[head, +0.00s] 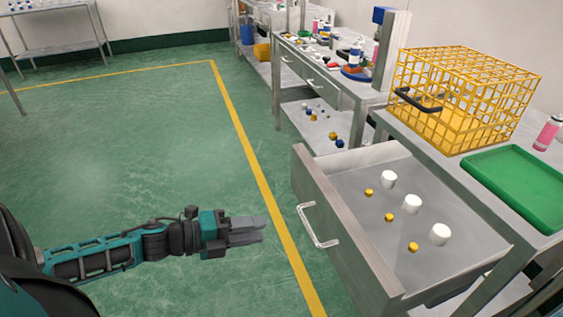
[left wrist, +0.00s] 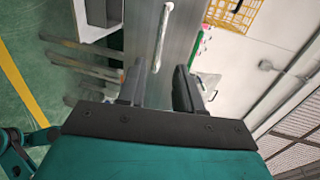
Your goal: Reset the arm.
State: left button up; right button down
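My left arm reaches in from the left in the head view. My left gripper (head: 262,229) is over the green floor, left of the open drawer (head: 345,222) and apart from its handle (head: 317,226). In the left wrist view the two fingers (left wrist: 160,88) stand apart with nothing between them. Beyond them are the grey drawer front (left wrist: 185,40) and its white handle (left wrist: 161,36). My right gripper is not in view.
The drawer holds white caps (head: 439,234) and small yellow pieces (head: 390,217). On the bench are a yellow wire basket (head: 465,95), a green tray (head: 520,185) and a pink bottle (head: 547,133). Floor left of the yellow line (head: 250,150) is clear.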

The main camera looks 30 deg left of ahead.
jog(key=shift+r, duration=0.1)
